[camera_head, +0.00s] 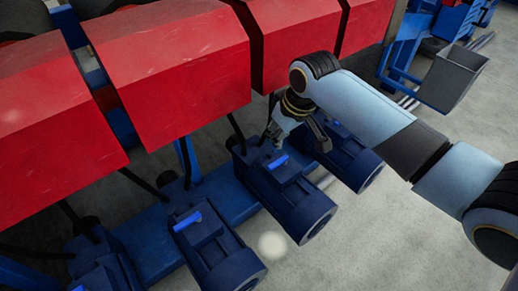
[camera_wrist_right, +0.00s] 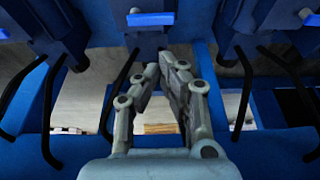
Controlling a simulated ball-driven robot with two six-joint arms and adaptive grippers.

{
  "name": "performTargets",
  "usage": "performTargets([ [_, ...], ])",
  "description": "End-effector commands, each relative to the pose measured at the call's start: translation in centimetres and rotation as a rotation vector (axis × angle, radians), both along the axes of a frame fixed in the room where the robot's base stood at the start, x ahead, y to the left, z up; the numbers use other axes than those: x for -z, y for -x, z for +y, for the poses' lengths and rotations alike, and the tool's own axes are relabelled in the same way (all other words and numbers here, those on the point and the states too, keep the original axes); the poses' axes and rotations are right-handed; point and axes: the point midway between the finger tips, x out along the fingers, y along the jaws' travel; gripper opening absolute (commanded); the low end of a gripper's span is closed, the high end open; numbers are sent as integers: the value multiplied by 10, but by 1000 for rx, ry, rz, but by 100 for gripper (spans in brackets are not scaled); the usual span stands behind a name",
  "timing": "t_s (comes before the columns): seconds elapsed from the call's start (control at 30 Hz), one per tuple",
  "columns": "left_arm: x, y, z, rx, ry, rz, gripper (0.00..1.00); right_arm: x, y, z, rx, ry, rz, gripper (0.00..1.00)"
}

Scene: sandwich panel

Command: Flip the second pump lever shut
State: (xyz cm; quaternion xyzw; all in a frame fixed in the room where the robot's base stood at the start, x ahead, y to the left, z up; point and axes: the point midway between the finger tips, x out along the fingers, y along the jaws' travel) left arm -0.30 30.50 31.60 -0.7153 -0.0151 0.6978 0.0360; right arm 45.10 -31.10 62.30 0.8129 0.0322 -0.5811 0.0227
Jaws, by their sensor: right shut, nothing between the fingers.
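Several dark blue pumps stand in a row in the head view, each with a small bright blue lever on top. My right gripper (camera_head: 272,137) is just behind the lever (camera_head: 278,162) of the middle pump (camera_head: 290,195). In the right wrist view my right gripper (camera_wrist_right: 162,68) is shut and empty, its fingertips pointing at the middle pump below its lever (camera_wrist_right: 150,19). That lever lies crosswise in this view. I cannot tell whether the fingers touch the pump. Which pump counts as second is unclear. My left gripper is out of view.
Neighbouring levers show on the left pump (camera_head: 187,221) and at the front left edge (camera_head: 77,288). Large red hoods (camera_head: 170,70) overhang the row behind. Black hoses (camera_wrist_right: 120,88) hang near the gripper. The grey floor (camera_head: 400,235) is open at right.

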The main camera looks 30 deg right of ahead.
Motion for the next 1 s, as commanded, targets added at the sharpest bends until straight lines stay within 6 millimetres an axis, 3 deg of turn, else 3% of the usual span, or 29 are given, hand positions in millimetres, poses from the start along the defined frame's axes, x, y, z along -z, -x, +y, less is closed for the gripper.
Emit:
performTargets([
  [0.2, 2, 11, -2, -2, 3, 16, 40, -1, -4, 0, 0, 0, -7, 0],
  [0.47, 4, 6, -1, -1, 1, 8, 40, 5, -5, 0, 1, -1, -5, 0],
  [0.87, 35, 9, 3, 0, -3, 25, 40, 71, -25, 2, 0, 0, -1, 0],
  [1.0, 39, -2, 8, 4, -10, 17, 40, 87, -32, 3, 0, 0, -3, 0],
])
